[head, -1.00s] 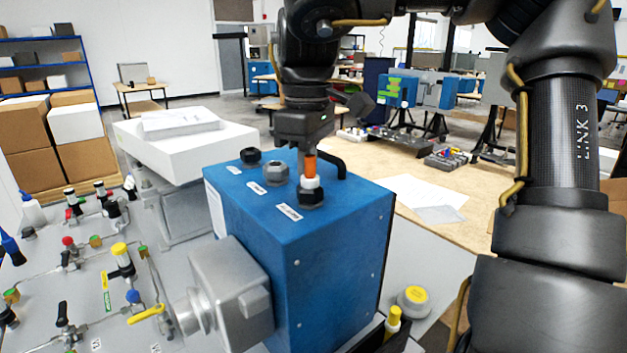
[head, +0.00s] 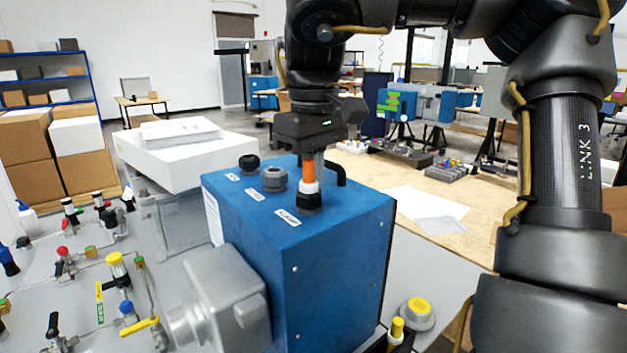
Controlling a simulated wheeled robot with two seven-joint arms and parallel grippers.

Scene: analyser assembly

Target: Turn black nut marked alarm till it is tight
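The blue box (head: 335,265) carries three fittings on its top, each beside a small white label. The nearest is a black nut (head: 309,201) with a white collar (head: 309,187) and an upright orange piece (head: 308,170) above it. The label (head: 288,217) beside it is too small to read surely. My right gripper (head: 313,158) points down over this fitting from above. A grey finger shows close against the right side of the orange piece. The other finger is hidden, so the grip is unclear. My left gripper is out of view.
A grey nut (head: 274,179) and a black cap (head: 249,163) sit further back on the box. A bent black tube (head: 339,170) rises close right of the gripper. A panel with several valves (head: 60,285) lies left. A wooden table (head: 425,215) with papers stands behind.

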